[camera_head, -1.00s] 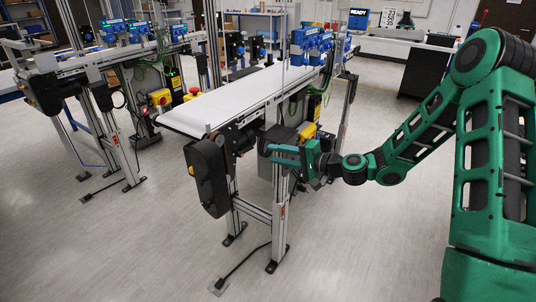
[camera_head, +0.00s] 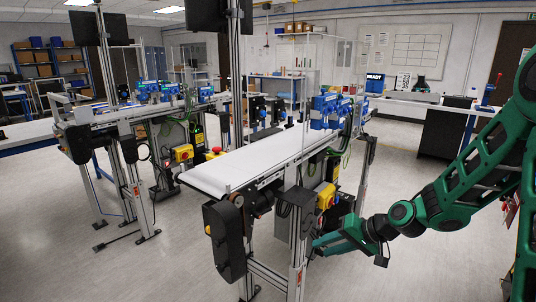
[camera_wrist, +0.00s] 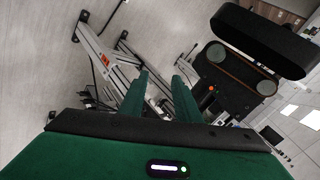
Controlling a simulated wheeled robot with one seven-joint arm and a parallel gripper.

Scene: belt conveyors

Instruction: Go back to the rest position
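My green gripper (camera_head: 325,243) is at the lower right of the head view, beside the near end of the middle conveyor (camera_head: 235,171). It looks close to the conveyor's leg; I cannot tell whether it touches. In the wrist view, the two green fingers of my gripper (camera_wrist: 161,92) stand apart with a gap between them. Nothing is held between them. The conveyor's dark end housing (camera_wrist: 262,42) shows at the upper right of the wrist view, and its metal legs (camera_wrist: 102,55) lie beyond the fingers.
A second conveyor (camera_head: 88,120) stands at the left. A yellow switch box (camera_head: 326,196) hangs under the middle conveyor near my gripper. A dark cabinet (camera_head: 445,132) stands at the back right. The floor (camera_head: 400,270) is open at the lower right.

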